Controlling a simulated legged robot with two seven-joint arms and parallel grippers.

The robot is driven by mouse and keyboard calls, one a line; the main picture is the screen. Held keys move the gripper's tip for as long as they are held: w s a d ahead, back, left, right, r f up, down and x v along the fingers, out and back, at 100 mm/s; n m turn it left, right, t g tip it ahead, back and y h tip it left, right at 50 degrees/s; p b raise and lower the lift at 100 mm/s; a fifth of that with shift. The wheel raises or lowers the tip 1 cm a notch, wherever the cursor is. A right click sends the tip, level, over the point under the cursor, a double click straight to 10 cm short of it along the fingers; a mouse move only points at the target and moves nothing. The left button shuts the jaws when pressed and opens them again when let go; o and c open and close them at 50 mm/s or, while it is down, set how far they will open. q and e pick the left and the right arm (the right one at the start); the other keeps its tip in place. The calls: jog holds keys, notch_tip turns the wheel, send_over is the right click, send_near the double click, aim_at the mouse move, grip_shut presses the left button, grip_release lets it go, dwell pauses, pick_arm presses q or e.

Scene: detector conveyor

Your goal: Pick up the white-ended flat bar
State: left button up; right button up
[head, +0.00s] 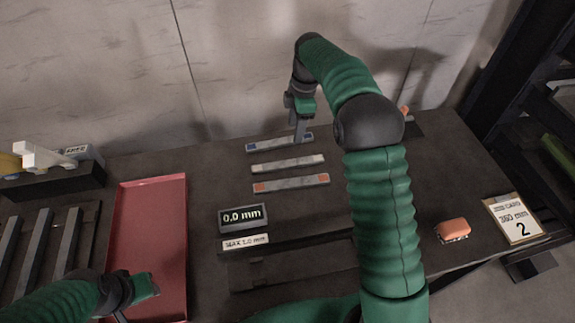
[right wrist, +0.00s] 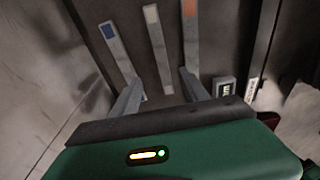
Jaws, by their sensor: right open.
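The white-ended flat bar (head: 287,164) lies on the dark table between a blue-ended bar (head: 280,143) and an orange-ended bar (head: 291,183). In the right wrist view the white-ended bar (right wrist: 158,50) runs into the gap between the fingers. My right gripper (head: 301,133) is open and empty, pointing down near the right end of the blue-ended bar in the head view. Its open fingers (right wrist: 160,92) show in the wrist view; contact with a bar cannot be told. My left gripper (head: 140,300) is over the red tray (head: 150,186); its fingers are unclear.
A 0.0 mm display (head: 243,217) and a label plate (head: 246,242) stand in front of the bars. An orange block (head: 453,229) and a card marked 2 (head: 513,218) are at the right. Several grey bars (head: 37,240) lie at the left. A wall rises behind.

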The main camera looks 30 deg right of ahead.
send_over(288, 163)
jog(key=d, duration=0.2)
jog(key=f, duration=0.6)
jog(key=w+f, duration=0.1)
jog(key=f, duration=0.2)
jog(key=shift+a, duration=0.25)
jog(key=f, duration=0.1)
jog(key=a+f, duration=0.1)
jog(key=f, duration=0.1)
jog(key=s+f, duration=0.1)
jog(key=f, duration=0.1)
jog(key=shift+a+f, duration=0.15)
jog(key=shift+f, duration=0.1)
grip_shut()
